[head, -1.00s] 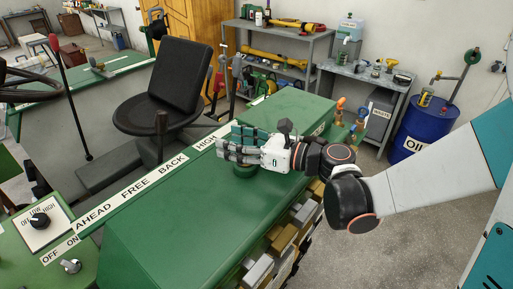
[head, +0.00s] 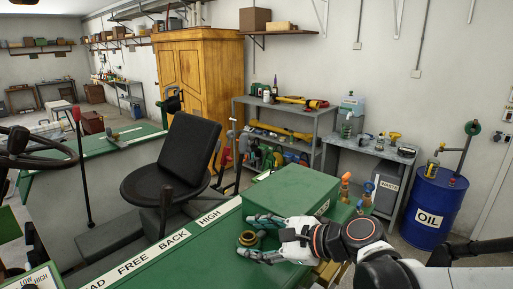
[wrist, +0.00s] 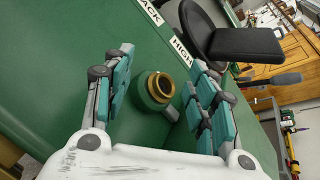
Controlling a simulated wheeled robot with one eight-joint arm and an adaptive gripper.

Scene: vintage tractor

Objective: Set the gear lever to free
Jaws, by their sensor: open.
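The long lever with a red knob (head: 76,114) stands upright at the left in the head view; I cannot tell if it is the gear lever. A label strip on the green tractor body reads FREE (head: 132,266) and BACK, with part of AHEAD cut off at the lower left. My gripper (head: 256,239) is low over the green body, open and empty, pointing left. A green fitting with a brass ring (head: 247,239) is just ahead of my gripper. In the wrist view the brass ring (wrist: 160,86) shows between the spread fingers; contact cannot be told.
A black seat (head: 185,160) stands beyond the body, with more levers beside it. A raised green box (head: 290,191) is close behind my gripper. The steering wheel (head: 35,150) is at the far left. A blue oil drum (head: 432,210) stands at the right.

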